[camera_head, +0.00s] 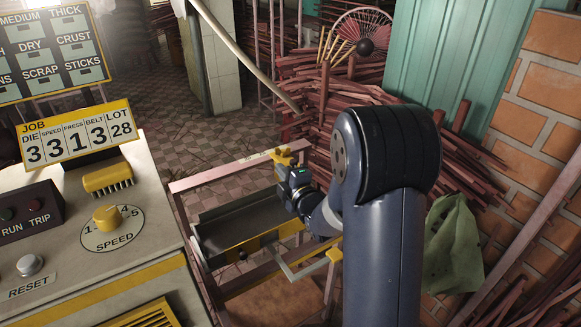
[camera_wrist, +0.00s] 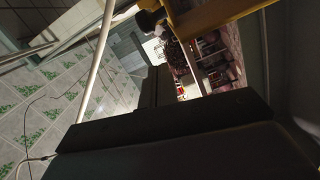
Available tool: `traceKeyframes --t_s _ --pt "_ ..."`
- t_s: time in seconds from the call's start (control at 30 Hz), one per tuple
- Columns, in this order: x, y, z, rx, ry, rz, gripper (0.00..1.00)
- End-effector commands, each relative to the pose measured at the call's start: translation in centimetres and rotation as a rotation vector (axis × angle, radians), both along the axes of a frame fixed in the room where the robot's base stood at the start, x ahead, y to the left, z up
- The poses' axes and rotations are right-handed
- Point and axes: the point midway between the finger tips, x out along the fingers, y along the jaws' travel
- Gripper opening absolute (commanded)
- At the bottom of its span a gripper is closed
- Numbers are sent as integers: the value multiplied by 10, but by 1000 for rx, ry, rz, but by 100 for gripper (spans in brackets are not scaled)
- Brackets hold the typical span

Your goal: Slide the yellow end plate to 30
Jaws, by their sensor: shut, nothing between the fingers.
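A yellow piece that looks like the end plate (camera_head: 284,155) sits on the far rail of the pink metal frame in the head view. A pale scale strip shows on that rail to its left; its numbers are too small to read. My gripper (camera_head: 284,172) is shut and empty, right at the near side of the yellow piece. I cannot tell whether they touch. In the wrist view a yellow part (camera_wrist: 215,18) crosses the top right, and a dark block fills the bottom; fingertips are not clear there.
A dark tray (camera_head: 238,222) with a yellow-and-black edge lies inside the frame (camera_head: 215,174). A grey handle (camera_head: 300,270) and another yellow piece (camera_head: 334,256) are at its near side. The control console (camera_head: 150,215) stands left. Stick piles (camera_head: 330,110) lie behind; a green bag (camera_head: 452,245) hangs right.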

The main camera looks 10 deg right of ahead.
Motion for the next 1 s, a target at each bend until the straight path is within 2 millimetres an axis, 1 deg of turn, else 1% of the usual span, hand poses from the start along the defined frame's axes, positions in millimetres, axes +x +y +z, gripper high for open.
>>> traceKeyframes --t_s 0.03,0.2,0.67,0.87,1.0 --pt "3 -9 -1 0 2 -6 0" --pt "10 -22 -3 0 0 -3 0" --pt "12 -28 -5 1 -1 -2 0" --pt "20 -52 -7 1 -3 -6 0" --pt "22 -58 -5 2 0 -4 0"
